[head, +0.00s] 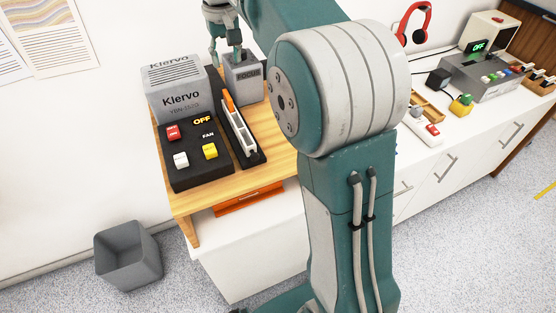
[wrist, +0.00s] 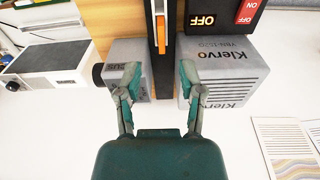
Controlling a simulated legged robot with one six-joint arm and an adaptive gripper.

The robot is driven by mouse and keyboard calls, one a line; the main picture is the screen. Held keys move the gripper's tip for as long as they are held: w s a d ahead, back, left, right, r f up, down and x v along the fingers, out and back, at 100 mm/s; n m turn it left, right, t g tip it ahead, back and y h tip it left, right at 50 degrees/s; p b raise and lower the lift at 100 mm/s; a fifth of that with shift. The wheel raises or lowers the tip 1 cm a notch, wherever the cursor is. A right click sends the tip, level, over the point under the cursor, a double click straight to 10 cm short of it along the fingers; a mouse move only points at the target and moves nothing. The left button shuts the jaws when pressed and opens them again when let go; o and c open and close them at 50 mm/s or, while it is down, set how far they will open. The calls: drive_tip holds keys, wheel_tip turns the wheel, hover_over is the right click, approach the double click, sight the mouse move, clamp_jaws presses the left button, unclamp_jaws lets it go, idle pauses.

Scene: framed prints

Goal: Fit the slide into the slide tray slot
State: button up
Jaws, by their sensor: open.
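The slide tray (head: 240,132) is a long white slotted strip in a black base, lying between the black control panel and the grey FOCUS block. A narrow orange piece (head: 228,102) stands at its far end; I cannot tell whether this is the slide. In the wrist view the orange piece (wrist: 161,22) lies ahead of the fingers, above the black rail. My gripper (head: 226,56) is open and empty at the back, above and near the FOCUS block. In the wrist view its fingers (wrist: 160,75) are spread to either side of the rail. No separate slide is clearly visible.
The Klervo projector (head: 178,90) and its control panel (head: 192,157) stand left of the tray. The FOCUS block (head: 244,82) is close on the right. A grey bin (head: 129,255) stands on the floor. My arm hides part of the counter.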

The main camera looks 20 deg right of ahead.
drive_tip(key=s+t, duration=0.2)
drive_tip(key=s, duration=1.2)
drive_tip(key=s+f+t, duration=0.1)
drive_tip(key=s+f, duration=0.3)
drive_tip(key=s, duration=0.3)
drive_tip(key=s+f+t, duration=0.1)
drive_tip(key=s+f, duration=0.2)
drive_tip(key=s, duration=0.5)
drive_tip(key=shift+f+t, duration=0.4)
